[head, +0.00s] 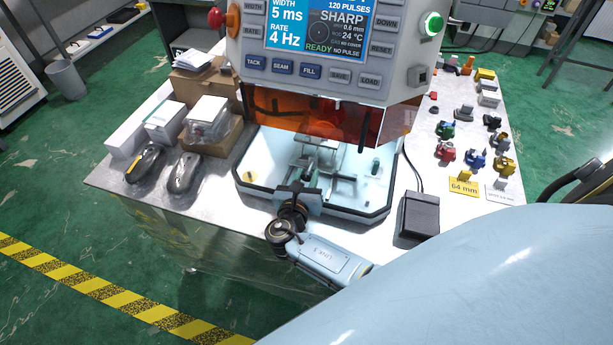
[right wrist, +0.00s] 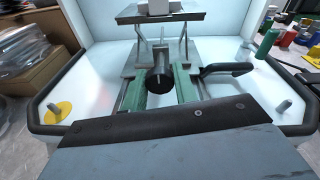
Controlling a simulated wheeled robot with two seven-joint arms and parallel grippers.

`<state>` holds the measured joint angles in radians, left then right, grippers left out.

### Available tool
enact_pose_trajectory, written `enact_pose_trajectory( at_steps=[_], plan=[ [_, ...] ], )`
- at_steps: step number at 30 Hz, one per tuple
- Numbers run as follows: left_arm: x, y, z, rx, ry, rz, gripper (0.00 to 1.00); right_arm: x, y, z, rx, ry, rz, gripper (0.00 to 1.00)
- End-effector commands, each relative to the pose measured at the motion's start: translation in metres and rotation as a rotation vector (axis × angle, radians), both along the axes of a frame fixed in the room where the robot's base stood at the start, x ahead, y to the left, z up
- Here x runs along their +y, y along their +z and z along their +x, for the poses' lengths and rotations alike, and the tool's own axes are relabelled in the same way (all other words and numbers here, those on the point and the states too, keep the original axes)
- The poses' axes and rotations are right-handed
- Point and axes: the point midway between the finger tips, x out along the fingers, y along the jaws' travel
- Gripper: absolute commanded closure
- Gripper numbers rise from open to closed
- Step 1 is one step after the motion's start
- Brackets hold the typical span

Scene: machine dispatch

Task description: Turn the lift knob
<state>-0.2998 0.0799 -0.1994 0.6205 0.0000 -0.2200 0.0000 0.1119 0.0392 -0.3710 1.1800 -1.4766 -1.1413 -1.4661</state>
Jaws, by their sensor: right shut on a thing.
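The lift knob (right wrist: 159,82) is a dark round knob with a pale mark on its face, at the front of a small metal lift inside the machine's chamber. The lift's flat platform (right wrist: 155,14) stands on crossed legs behind it, with a pale block on top. In the right wrist view, the green-padded fingers of my right gripper (right wrist: 160,86) lie on either side of the knob, shut on it. In the head view, my right gripper (head: 302,182) reaches in over the chamber's front edge; the knob is hidden there. My left gripper is not in view.
The orange cover (head: 290,115) hangs above the chamber, under the control panel (head: 318,45). The chamber's dark front rim (head: 345,219) runs under my arm. A black pedal box (head: 419,214) stands at the right. Boxes and several coloured parts stand on the table's sides.

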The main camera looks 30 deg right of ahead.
Motion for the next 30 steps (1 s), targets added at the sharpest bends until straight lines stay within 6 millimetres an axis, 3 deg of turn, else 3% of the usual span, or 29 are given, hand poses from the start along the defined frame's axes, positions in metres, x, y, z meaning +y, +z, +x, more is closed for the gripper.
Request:
enact_pose_trajectory(
  at_steps=[2, 3, 5, 17, 30],
  plan=[
    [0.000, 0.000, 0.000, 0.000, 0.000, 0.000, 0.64, 0.001, 0.000, 0.000, 0.000, 0.002, 0.000, 0.94],
    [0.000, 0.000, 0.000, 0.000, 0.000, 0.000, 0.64, 0.001, 0.000, 0.000, 0.000, 0.002, 0.000, 0.69],
    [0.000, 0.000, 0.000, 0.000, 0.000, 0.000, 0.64, 0.001, 0.000, 0.000, 0.000, 0.002, 0.000, 0.63],
    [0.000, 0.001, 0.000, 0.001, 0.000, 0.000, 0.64, 0.008, 0.001, -0.007, 0.000, 0.002, 0.002, 0.63],
    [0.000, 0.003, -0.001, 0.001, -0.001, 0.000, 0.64, 0.075, 0.013, -0.069, 0.001, 0.002, 0.003, 0.63]
  ],
)
